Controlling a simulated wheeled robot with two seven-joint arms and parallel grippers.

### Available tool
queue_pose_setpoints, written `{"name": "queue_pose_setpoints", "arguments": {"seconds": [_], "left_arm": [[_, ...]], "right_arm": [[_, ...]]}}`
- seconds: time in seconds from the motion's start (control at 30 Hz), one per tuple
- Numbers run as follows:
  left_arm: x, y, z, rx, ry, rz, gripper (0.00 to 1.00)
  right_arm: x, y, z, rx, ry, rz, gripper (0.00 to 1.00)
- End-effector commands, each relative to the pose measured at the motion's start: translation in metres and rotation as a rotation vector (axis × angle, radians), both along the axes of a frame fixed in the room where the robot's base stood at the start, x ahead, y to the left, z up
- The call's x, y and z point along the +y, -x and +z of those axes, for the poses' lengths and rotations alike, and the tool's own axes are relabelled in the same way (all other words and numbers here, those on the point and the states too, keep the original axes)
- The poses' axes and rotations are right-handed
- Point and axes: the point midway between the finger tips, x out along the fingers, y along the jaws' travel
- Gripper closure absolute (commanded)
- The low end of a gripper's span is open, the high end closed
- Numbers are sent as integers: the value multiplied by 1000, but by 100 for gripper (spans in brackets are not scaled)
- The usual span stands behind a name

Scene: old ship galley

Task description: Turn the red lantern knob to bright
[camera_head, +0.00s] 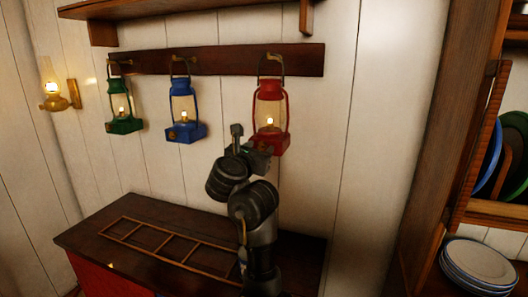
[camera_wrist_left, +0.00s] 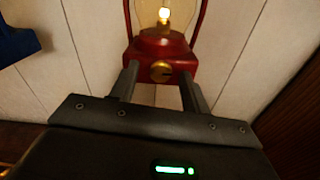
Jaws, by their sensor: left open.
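The red lantern (camera_head: 270,108) hangs from the rightmost hook of a wooden rail in the head view, with a small flame lit inside. In the left wrist view the red lantern's base (camera_wrist_left: 165,48) shows with its round brass knob (camera_wrist_left: 161,71) on the front. My left gripper (camera_head: 250,143) is in front of the lantern's base. In the left wrist view its fingers (camera_wrist_left: 160,82) are apart, one on each side of the knob, with space between them and the knob. In the head view the knob is hidden behind the gripper. My right gripper is not in view.
A blue lantern (camera_head: 184,108) and a green lantern (camera_head: 122,107) hang to the left on the same rail (camera_head: 222,61). A dark-topped chest (camera_head: 110,222) with a wooden rack (camera_head: 170,246) stands below. A plate shelf (camera_head: 470,150) stands at the right.

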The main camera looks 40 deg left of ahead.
Motion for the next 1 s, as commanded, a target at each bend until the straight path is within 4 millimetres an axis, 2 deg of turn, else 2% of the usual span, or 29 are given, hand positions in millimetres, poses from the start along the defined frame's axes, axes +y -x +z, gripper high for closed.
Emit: {"name": "queue_pose_setpoints", "arguments": {"seconds": [0.17, 0.5, 0.77, 1.0], "left_arm": [[-1, -1, 1, -1, 2, -2, 55], [-1, -1, 0, -1, 1, -3, 98], [-1, -1, 0, 10, -25, -3, 98], [-1, -1, -1, 53, -144, -3, 98]], "right_arm": [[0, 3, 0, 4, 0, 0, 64], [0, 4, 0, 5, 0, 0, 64], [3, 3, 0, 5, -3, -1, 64], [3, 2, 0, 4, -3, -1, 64]]}}
